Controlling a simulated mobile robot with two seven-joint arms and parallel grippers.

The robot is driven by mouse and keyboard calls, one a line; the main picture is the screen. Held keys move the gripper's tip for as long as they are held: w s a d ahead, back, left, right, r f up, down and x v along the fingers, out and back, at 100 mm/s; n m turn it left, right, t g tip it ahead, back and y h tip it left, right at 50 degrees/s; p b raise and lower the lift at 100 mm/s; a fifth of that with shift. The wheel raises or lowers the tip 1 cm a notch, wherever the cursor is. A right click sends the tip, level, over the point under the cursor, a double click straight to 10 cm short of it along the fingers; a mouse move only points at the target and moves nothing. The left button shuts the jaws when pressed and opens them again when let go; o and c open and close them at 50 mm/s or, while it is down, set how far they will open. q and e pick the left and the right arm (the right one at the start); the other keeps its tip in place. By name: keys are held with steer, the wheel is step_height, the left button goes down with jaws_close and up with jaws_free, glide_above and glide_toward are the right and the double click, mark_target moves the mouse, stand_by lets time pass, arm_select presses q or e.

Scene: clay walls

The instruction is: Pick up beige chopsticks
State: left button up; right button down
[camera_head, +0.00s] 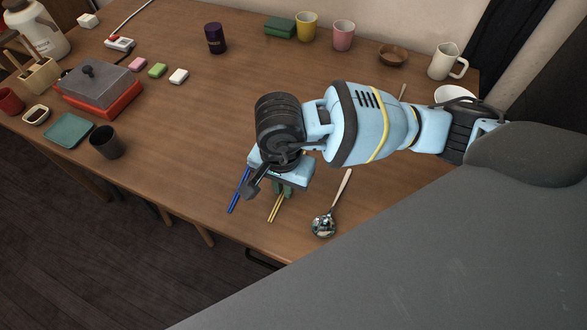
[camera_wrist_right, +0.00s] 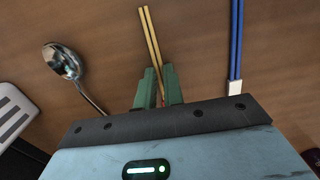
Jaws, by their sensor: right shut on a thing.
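The beige chopsticks (camera_head: 275,209) are a thin pale-yellow pair near the front edge of the wooden table. In the right wrist view the beige chopsticks (camera_wrist_right: 151,40) run from the top edge down between the green fingers. My right gripper (camera_head: 283,190) is above the table in the head view, its fingers partly hidden under the wrist. In the wrist view my right gripper (camera_wrist_right: 159,88) is shut on the chopsticks. The rear part of the chopsticks is hidden by the gripper. Whether they touch the table is unclear. My left gripper is not in view.
Blue chopsticks (camera_head: 238,192) lie just left of my right gripper, and a metal spoon (camera_head: 324,224) lies to its right. A dark cup (camera_head: 107,142) and a grey-lidded red pot (camera_head: 97,86) stand at the left. Cups stand along the back. The table middle is clear.

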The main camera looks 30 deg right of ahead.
steer(key=shift+r, duration=0.1)
stand_by(0.3)
steer(key=shift+r, duration=0.55)
step_height(320, 180, up, 3)
steer(key=shift+w+f, duration=0.1)
steer(key=shift+f, duration=0.05)
steer(key=s, duration=0.5)
steer(key=s+a, duration=0.1)
steer(key=s, duration=0.4)
steer(key=s+r, duration=0.1)
steer(key=s, duration=0.5)
steer(key=shift+a+r, duration=0.1)
steer(key=shift+a, duration=0.2)
steer(key=w+d+r+n, duration=0.4)
steer(key=w+n, duration=0.1)
steer(key=w, duration=0.4)
steer(key=w+d+r+n, duration=0.4)
steer(key=w+n, duration=0.1)
steer(key=w, duration=0.4)
steer(key=shift+w+d+r, duration=0.25)
steer(key=shift+w+d, duration=0.05)
steer(key=shift+d, duration=0.1)
